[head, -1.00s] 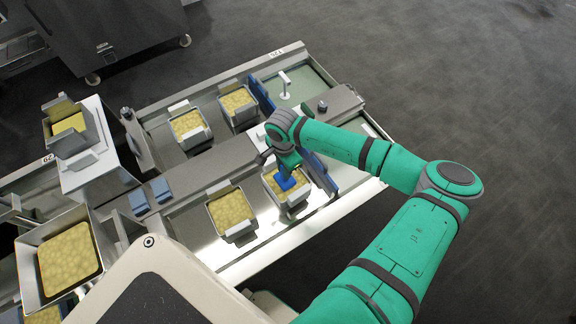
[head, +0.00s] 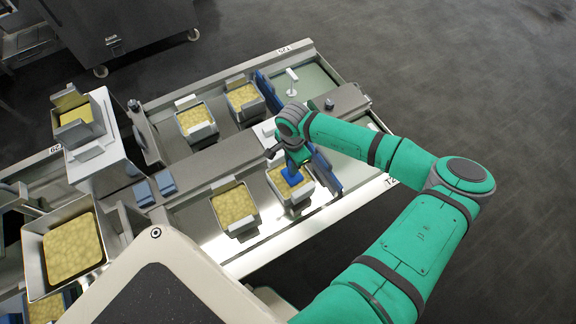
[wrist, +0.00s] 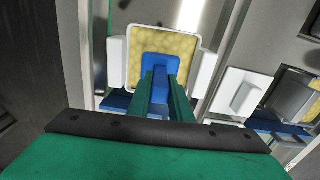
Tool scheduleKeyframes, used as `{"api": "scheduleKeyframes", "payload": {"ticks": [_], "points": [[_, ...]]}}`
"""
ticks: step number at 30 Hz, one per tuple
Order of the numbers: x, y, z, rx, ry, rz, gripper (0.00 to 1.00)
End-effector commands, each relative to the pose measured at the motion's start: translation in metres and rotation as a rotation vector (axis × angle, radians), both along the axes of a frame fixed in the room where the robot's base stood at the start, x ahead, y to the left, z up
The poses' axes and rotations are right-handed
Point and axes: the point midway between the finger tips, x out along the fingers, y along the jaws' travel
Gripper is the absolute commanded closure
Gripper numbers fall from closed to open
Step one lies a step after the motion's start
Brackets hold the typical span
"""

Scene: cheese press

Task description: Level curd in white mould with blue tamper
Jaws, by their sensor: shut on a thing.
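My gripper (wrist: 163,100) is shut on the blue tamper (wrist: 160,66), whose flat blue plate shows beyond the green fingers in the wrist view. The tamper (head: 292,176) also shows in the head view, under my wrist. It is over the white mould (head: 305,193), inside its rim as seen from above. Pale yellow curd (wrist: 184,48) fills the mould and shows around the plate on several sides. In the wrist view the mould (wrist: 133,30) has a white block on each side. I cannot tell whether the plate presses on the curd or hovers just above it.
Other curd-filled moulds stand near: one to the left (head: 235,208) and two in the far lane (head: 196,122). A blue gate (head: 325,168) stands just right of the white mould. A raised grey rail (head: 215,160) divides the lanes. A scale (head: 103,150) stands at left.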

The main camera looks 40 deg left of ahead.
Motion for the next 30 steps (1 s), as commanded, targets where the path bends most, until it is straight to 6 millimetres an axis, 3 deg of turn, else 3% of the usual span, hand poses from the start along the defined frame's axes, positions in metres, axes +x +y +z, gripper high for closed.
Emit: {"api": "scheduleKeyframes", "payload": {"ticks": [10,30], "points": [[0.014,-0.005,0.001,0.000,0.000,0.000,1.00],[-0.022,0.008,-0.001,0.000,0.000,0.001,1.00]]}}
